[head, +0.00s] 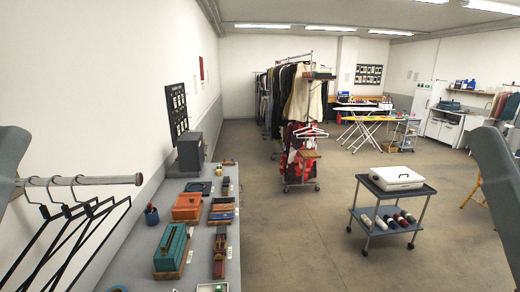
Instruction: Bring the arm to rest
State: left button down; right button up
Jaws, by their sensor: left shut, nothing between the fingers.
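A link of my right arm (492,165) shows at the right edge. My right gripper is out of the picture.
The metal rail (85,180) with several black hangers (60,235) stands close at the left. A long grey table (200,268) holds boxes, including a teal one (171,247). A cart (401,187) carries a white case (397,178). The floor between is clear.

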notch_tip(320, 180, up, 15)
jog(key=p, duration=1.2)
